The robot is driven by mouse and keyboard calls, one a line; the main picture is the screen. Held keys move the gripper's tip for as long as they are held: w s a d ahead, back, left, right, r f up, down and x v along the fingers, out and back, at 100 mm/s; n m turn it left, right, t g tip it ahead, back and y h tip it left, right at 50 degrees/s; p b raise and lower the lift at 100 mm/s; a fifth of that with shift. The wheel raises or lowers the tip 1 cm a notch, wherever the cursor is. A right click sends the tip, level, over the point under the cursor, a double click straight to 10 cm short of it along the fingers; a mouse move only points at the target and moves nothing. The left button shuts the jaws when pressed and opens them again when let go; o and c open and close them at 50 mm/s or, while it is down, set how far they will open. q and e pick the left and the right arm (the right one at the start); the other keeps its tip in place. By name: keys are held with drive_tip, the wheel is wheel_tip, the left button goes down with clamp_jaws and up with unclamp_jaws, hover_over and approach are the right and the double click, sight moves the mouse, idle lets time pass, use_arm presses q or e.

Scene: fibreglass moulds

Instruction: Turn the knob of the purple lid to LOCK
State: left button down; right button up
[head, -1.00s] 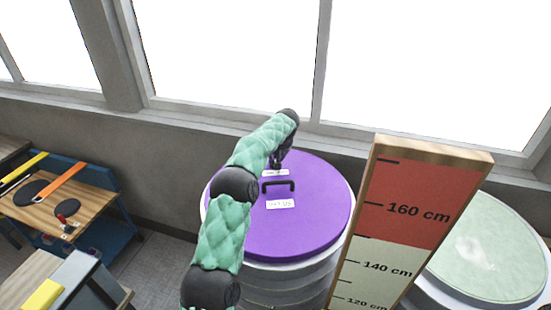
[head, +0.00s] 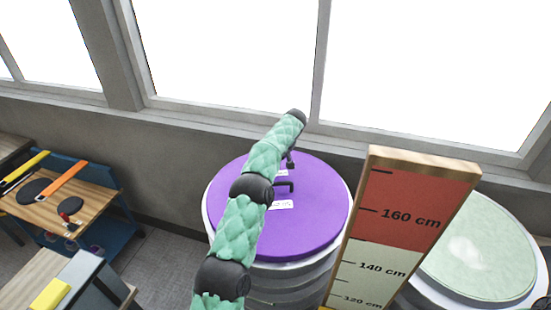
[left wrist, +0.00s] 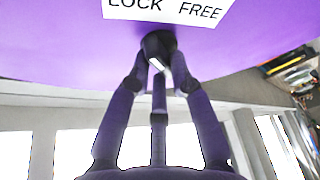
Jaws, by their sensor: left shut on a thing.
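The purple lid (head: 320,215) lies on a round drum with a black handle (head: 284,186) and white labels on top. My left gripper (head: 290,163) is at the far part of the lid, partly behind my arm. A white label (left wrist: 168,10) reading LOCK and FREE lies beside the knob. I cannot tell exactly which word the mark faces. My right gripper is not in view.
A tall height board (head: 405,215) with centimetre marks stands close to the right of the lid. A pale green round lid (head: 475,255) is beyond it. A workbench (head: 60,195) stands at the left. The window wall is close behind the drum.

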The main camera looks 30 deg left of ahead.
use_arm(q)
drive_tip(key=c, duration=1.1)
unclamp_jaws()
drive_tip(key=shift+r, duration=0.15)
drive_tip(key=v, duration=1.1)
drive_tip(key=shift+d+r, duration=0.2)
drive_tip(key=shift+r, duration=0.15)
drive_tip(key=shift+s, duration=0.1)
